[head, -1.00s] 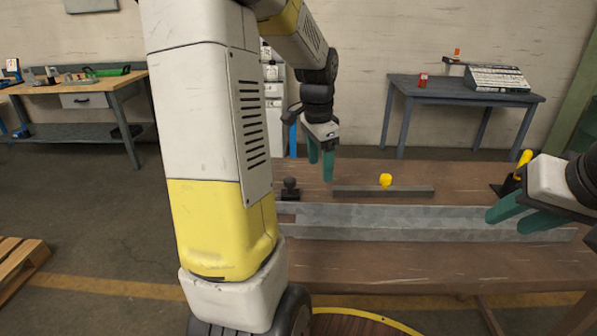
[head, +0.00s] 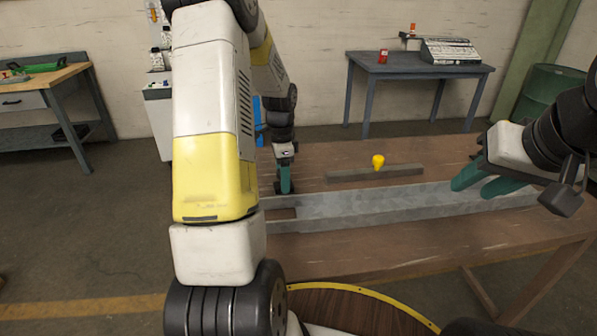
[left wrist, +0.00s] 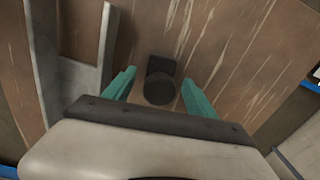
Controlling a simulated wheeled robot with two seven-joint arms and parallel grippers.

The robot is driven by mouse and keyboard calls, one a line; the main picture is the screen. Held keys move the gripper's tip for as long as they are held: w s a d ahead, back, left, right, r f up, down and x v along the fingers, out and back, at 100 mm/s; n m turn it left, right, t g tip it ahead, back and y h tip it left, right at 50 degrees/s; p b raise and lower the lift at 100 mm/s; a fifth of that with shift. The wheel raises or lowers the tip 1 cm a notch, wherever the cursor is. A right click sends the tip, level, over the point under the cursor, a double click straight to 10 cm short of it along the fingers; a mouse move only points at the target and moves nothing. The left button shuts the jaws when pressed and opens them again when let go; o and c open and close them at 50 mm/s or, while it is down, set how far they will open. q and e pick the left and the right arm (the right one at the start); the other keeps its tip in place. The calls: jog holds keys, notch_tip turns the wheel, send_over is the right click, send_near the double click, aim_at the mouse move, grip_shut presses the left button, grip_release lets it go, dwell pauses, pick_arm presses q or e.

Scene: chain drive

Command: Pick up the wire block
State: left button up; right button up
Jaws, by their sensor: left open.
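The wire block, a small dark block with a round knob on top, lies on the brown table and shows in the left wrist view (left wrist: 161,88). My left gripper (left wrist: 160,92) is open, with one teal finger on each side of the block, and I cannot tell whether they touch it. In the head view my left gripper (head: 285,180) points down over the block's place, and the block is mostly hidden there. My right gripper (head: 482,181) is at the right above the table, its teal fingers apart and nothing seen between them.
Long grey metal channels (head: 375,204) lie across the table in front of the left gripper. The brown tabletop (head: 420,235) is bare towards the front edge.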

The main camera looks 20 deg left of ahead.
pick_arm(q)
jog(key=shift+f, duration=0.8)
grip_shut()
jog(key=shift+r, duration=0.1)
notch_tip(320, 180, up, 10)
jog(key=shift+f, duration=0.1)
